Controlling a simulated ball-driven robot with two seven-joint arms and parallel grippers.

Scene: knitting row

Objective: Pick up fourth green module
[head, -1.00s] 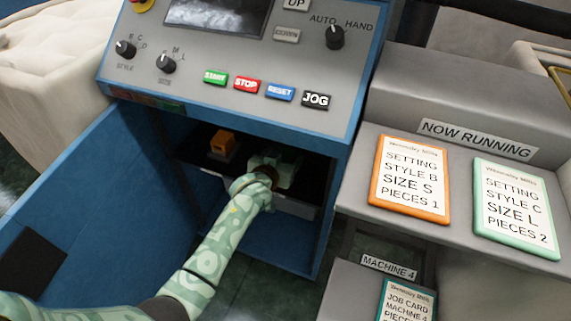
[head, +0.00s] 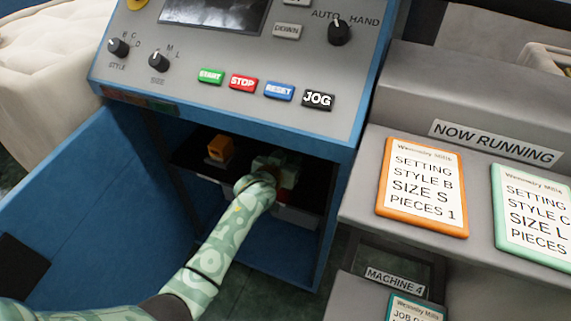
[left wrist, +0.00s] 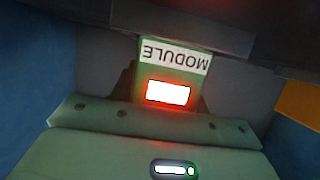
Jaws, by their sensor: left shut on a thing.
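A green module (left wrist: 174,66) with a white MODULE label, upside down in the left wrist view, stands in front of my left gripper. A white light with a red glow shows on its face. My left gripper (head: 275,168) reaches into the open cabinet under the control panel and is shut on the green module. In the head view the gripper and wrist hide most of the module. In the left wrist view the gripper body fills the bottom, and the fingertips are hard to make out. My right gripper is out of view.
An orange block (head: 221,149) sits left of the gripper in the cabinet; orange also shows in the left wrist view (left wrist: 300,101). The open blue door (head: 85,190) stands left of my arm. The cabinet's frame and a grey stand with cards (head: 422,187) are on the right.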

